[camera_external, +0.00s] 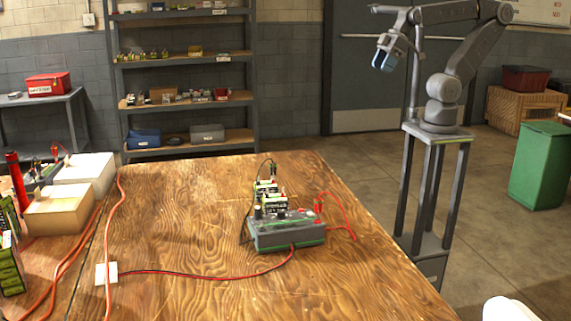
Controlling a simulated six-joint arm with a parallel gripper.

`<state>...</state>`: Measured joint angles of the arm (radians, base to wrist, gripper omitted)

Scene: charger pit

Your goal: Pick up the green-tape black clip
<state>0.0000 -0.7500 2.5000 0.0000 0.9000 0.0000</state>
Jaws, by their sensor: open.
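A grey charger box (285,238) with a green stripe stands on the wooden table (190,210). Two dark batteries with green-and-white labels, a far one (266,187) and a near one (274,203), stand at it. A thin black lead (251,203) arcs up from the box's left side to the far battery. Small dark clip-like parts show around the batteries, but they are too small to tell which one carries green tape. My gripper (382,64) is open and empty, high above and beyond the table's right side, well apart from the charger.
Red leads (342,205) loop at the charger's right. A red cable (215,277) runs left across the table to a white plate (106,273). Pale boxes (60,213) and orange cables crowd the left edge. The table around the charger is mostly clear.

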